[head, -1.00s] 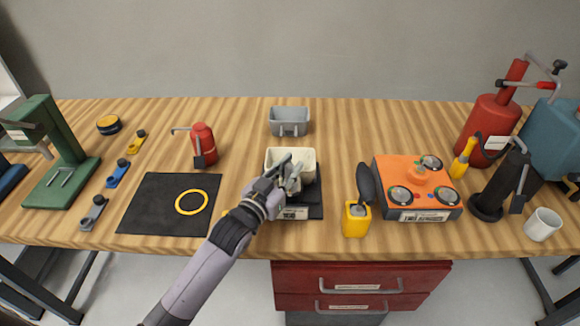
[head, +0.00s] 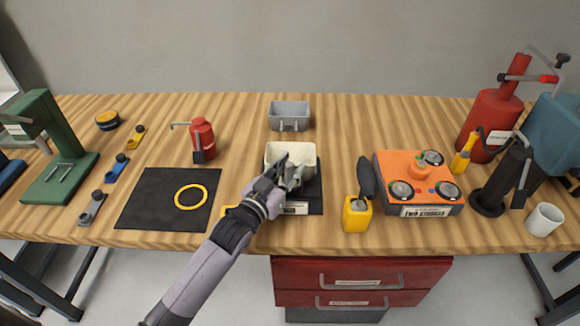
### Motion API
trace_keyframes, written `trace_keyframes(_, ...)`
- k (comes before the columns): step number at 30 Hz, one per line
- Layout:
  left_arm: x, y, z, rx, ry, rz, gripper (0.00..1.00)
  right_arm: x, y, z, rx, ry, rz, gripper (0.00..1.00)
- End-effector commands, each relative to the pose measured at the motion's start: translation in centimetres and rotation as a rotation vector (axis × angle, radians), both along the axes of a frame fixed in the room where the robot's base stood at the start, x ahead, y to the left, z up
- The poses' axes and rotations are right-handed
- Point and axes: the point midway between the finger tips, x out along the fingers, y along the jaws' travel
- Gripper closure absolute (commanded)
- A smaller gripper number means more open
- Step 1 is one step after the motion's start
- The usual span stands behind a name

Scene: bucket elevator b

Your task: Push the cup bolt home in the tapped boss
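A cream-white cup (head: 304,150) stands on a black fixture (head: 314,198) near the middle of the bench. My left gripper (head: 288,170) is at the front of the cup, with its fingers pointing up and away at the cup's front wall. The fingers overlap the cup in the picture, so I cannot tell contact or whether they are open or shut. The cup bolt and the tapped boss cannot be made out; the gripper covers that area. My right gripper is not in view.
A grey bucket (head: 289,115) stands behind the cup. A yellow-and-black tool (head: 357,213) and an orange-topped box (head: 418,180) stand to the right. A black mat (head: 150,198) with a yellow ring (head: 191,197) lies to the left. A red bottle (head: 203,137) stands behind the mat.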

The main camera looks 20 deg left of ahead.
Motion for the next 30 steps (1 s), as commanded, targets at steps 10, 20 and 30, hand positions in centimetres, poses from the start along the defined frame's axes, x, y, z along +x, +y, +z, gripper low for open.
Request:
trace_keyframes(10,0.0,0.0,0.0,0.000,0.000,0.000,0.60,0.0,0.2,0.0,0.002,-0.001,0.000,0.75)
trace_keyframes(20,-3.2,0.8,0.0,0.000,0.001,0.000,0.60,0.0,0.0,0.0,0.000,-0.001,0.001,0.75)
trace_keyframes(30,-9.7,2.4,0.0,0.000,0.002,0.000,0.60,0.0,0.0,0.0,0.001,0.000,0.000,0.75)
